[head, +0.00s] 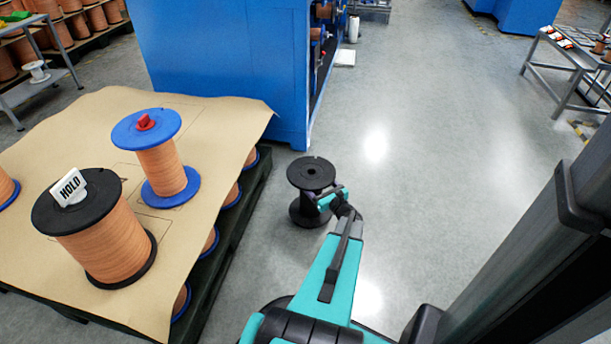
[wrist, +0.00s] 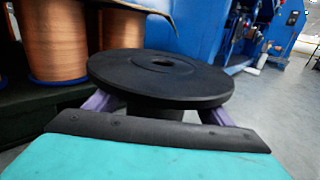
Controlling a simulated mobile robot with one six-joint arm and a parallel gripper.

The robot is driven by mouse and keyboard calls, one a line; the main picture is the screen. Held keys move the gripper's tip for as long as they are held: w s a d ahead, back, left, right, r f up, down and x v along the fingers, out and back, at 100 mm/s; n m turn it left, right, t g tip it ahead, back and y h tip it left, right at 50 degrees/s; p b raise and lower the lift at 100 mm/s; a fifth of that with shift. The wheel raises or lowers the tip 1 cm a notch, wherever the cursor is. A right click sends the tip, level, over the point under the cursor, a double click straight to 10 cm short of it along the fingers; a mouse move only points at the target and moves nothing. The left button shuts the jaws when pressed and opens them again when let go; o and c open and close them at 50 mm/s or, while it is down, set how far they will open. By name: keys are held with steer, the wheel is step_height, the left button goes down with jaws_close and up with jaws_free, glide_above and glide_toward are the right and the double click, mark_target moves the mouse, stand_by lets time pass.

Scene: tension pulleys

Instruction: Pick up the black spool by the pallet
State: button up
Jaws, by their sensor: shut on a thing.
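The black spool (head: 311,174) looks empty and stands upright on the grey floor, or close above it, just right of the pallet; I cannot tell if its base touches the floor. In the wrist view its round top flange (wrist: 160,76) with a centre hole fills the middle. My gripper (head: 326,200) reaches it from the front right. In the wrist view its two purple fingers lie on either side of the spool's core under the top flange, shut on it. The fingertips are hidden by the flange. The pallet (head: 232,244) is dark and loaded, at the left.
On the pallet's brown paper (head: 100,120) stand a black-flanged copper spool (head: 100,235) with a HOLD tag and a blue-flanged one (head: 160,160) with a red piece. A blue machine (head: 225,70) stands behind. The floor (head: 440,180) at right is clear up to a grey table (head: 570,70).

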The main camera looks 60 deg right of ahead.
steer(key=s+a+r+p, duration=0.1)
steer(key=s, duration=0.7)
steer(key=shift+s+a+p, duration=0.2)
steer(key=shift+s+p, duration=0.05)
steer(key=shift+p, duration=0.05)
steer(key=shift+s, duration=0.1)
